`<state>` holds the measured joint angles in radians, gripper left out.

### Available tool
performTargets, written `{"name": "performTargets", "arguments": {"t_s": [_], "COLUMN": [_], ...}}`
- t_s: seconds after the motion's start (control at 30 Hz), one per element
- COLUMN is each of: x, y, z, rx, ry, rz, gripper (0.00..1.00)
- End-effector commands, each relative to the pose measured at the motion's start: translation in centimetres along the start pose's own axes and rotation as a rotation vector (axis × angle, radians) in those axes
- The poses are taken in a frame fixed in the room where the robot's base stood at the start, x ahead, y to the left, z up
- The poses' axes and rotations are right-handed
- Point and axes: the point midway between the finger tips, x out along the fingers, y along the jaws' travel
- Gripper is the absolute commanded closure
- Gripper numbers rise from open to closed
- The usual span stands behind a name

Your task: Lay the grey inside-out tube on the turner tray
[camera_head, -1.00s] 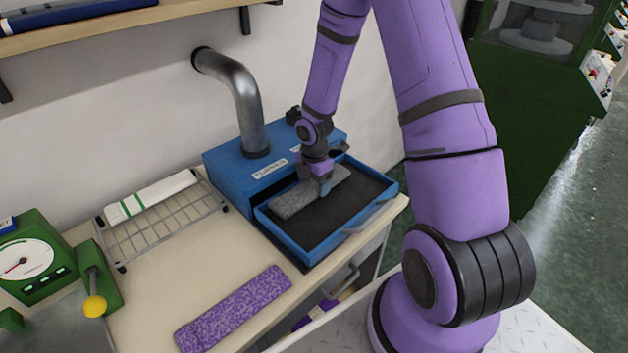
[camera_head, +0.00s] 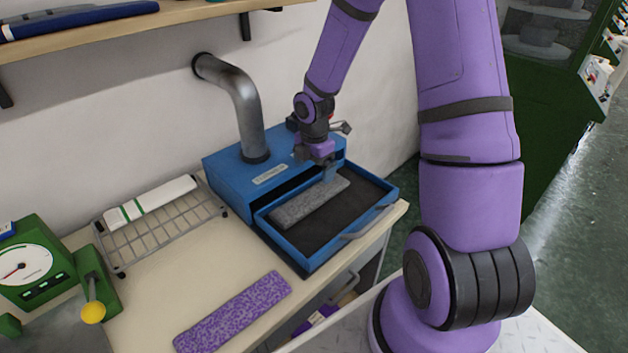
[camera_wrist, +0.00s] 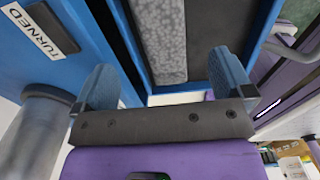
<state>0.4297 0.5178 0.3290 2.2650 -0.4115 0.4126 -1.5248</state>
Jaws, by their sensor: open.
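The grey tube (camera_head: 308,203) lies flat in the turner tray (camera_head: 308,262), a blue-walled drawer with a dark floor, along the side nearer the blue turner box (camera_head: 228,183). My gripper (camera_head: 326,174) is open and a little above the tube's far end, apart from it. In the wrist view the grey tube (camera_wrist: 158,40) shows beyond and between the two spread fingers of my gripper (camera_wrist: 170,85), with nothing held. The dark tray floor (camera_wrist: 213,35) is bare beside it.
A purple speckled tube (camera_head: 232,313) lies on the bench in front. A wire rack (camera_head: 160,235) with a white green-striped roll (camera_head: 150,201) and a green dial gauge (camera_head: 30,265) stand to the left. A metal pipe (camera_head: 243,105) rises from the turner box.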

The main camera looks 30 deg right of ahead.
Motion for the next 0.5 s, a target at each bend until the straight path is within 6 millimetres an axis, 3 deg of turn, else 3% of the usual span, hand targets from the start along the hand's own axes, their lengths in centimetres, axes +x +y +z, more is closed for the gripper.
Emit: {"name": "performTargets", "arguments": {"t_s": [0.2,0.5], "x": [-3.9,-6.4], "y": [0.0,-0.1], "z": [0.1,-0.1], "rx": [0.003,0.019], "ry": [-0.001,-0.008], "rz": [0.003,0.003], "gripper": [0.01,0.01]}}
